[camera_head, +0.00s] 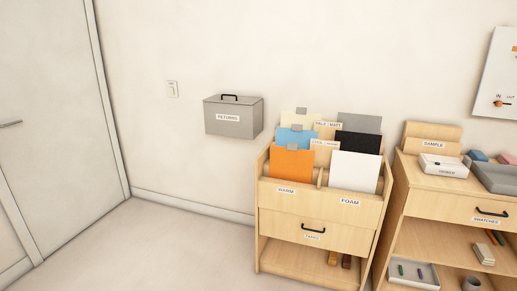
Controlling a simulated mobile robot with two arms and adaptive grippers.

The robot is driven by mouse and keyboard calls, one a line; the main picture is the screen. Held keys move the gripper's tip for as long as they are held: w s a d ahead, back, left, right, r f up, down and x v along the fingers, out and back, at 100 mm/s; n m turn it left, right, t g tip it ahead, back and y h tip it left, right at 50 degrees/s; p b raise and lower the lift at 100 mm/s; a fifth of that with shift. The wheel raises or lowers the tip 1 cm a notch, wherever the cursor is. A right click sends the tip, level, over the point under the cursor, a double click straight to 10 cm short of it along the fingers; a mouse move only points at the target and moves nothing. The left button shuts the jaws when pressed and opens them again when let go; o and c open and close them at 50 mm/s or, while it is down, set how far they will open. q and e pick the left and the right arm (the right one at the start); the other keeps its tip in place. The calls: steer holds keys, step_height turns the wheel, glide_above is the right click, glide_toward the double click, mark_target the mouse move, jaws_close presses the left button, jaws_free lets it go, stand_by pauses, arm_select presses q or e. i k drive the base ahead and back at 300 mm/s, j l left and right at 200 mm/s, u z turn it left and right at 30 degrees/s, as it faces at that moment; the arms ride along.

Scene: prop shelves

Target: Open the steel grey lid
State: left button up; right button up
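A steel grey box labelled RETURNS (233,120) is mounted on the wall left of the wooden shelf units. Its steel grey lid (245,101) lies flat and closed on top. A black handle (229,97) stands on the lid near its back left. Neither of my grippers shows in the head view, so both are away from the box or out of sight.
A wooden rack (318,208) with coloured sheets and a drawer stands right of the box. Farther right is a shelf unit (450,181) holding trays and small items. A door (45,130) is at the left. The floor (150,250) in front is clear.

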mark_target(228, 99)
steer(key=i, duration=2.4)
